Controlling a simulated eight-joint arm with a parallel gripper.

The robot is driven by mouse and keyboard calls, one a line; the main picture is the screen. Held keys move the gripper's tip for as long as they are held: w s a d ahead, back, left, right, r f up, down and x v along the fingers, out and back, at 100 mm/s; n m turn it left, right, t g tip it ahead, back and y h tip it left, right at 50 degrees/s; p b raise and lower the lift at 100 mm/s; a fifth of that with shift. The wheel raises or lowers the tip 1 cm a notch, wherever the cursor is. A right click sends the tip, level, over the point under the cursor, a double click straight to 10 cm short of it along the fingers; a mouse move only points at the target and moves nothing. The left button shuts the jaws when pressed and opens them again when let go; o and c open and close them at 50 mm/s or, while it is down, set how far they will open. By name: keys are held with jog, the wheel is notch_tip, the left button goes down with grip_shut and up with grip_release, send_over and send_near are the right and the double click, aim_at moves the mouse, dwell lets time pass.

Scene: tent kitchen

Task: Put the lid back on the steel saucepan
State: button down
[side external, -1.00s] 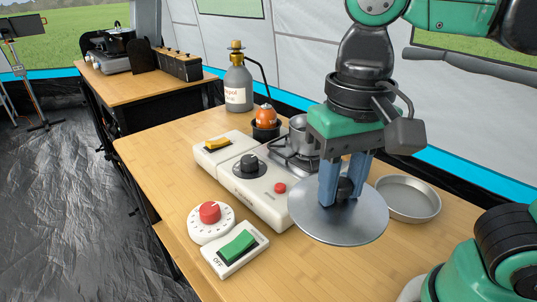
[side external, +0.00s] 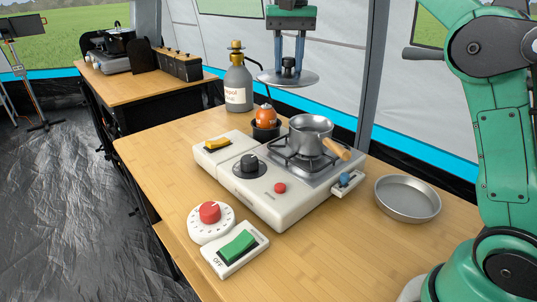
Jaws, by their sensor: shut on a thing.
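The steel saucepan (side external: 311,139) stands upright on the stove's burner grate, open at the top, its wooden handle (side external: 336,148) pointing to the lower right. The lid (side external: 288,78) is a flat grey steel disc with a black knob. My gripper (side external: 288,62) is shut on the knob and holds the lid about level in the air. In the side view the lid appears above and a little left of the saucepan, clearly apart from it.
The white camp stove (side external: 270,205) has knobs and switches in front. A grey gas bottle (side external: 238,85) and an orange item (side external: 265,116) in a black cup stand behind it. A round metal pan (side external: 407,199) lies to the right. The table's front right (side external: 340,250) is clear.

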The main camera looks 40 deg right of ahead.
jog(key=w+d+f+m, duration=0.1)
jog(key=d+f, duration=0.1)
jog(key=d, duration=0.3)
jog(key=w+d+f+m, duration=0.1)
jog(key=w+d+f, duration=0.1)
jog(key=d, duration=0.4)
notch_tip(320, 180, down, 7)
jog(key=shift+d, duration=0.25)
dwell(1.7)
jog(key=shift+c, duration=0.2)
grip_release()
grip_shut()
dwell(0.5)
jog(key=shift+f, duration=0.25)
dwell(1.4)
